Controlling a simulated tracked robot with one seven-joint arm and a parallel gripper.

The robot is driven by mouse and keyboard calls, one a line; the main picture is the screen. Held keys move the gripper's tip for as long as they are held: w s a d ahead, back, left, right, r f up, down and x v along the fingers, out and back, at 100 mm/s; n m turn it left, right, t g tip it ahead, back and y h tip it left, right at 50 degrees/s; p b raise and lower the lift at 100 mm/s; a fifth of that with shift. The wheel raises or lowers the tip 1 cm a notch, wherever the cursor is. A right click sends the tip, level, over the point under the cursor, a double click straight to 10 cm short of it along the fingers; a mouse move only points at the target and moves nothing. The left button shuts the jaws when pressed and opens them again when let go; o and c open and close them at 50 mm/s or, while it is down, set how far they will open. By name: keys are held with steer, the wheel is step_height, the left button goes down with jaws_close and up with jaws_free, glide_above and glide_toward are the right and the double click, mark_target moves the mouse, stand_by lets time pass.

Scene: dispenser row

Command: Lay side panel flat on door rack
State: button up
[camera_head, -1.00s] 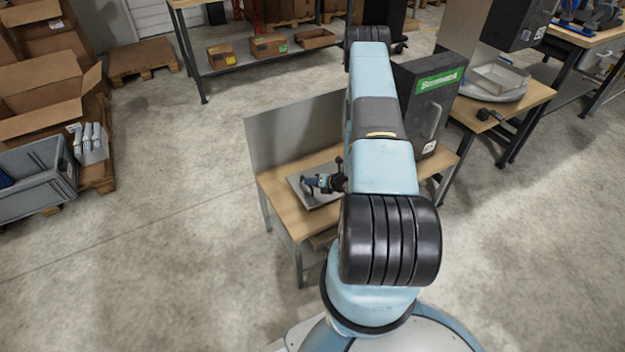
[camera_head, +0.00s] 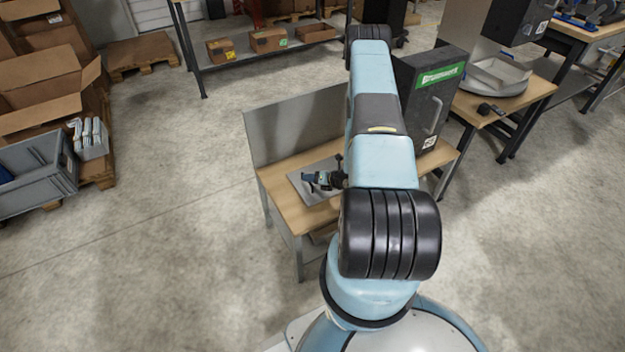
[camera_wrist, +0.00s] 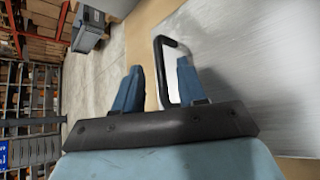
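A flat grey metal panel (camera_head: 330,196), which looks like the side panel, lies on a wooden-topped bench with an upright grey back sheet. The bench (camera_head: 285,208) may be the door rack; I cannot tell for sure. In the wrist view the panel (camera_wrist: 243,62) fills the right side, with a black U-shaped handle (camera_wrist: 158,66) on it. My gripper (camera_wrist: 160,72) has two blue fingers apart, and one bar of the handle shows between them with gaps on both sides. In the head view my gripper (camera_head: 312,180) is over the panel, partly hidden by my arm.
A grey bin (camera_head: 35,178) and cardboard boxes (camera_head: 40,90) are at the left. The floor left of the bench is clear.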

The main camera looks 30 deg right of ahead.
steer(key=v, duration=1.3)
steer(key=shift+s+d, duration=0.2)
steer(key=shift+s, duration=0.1)
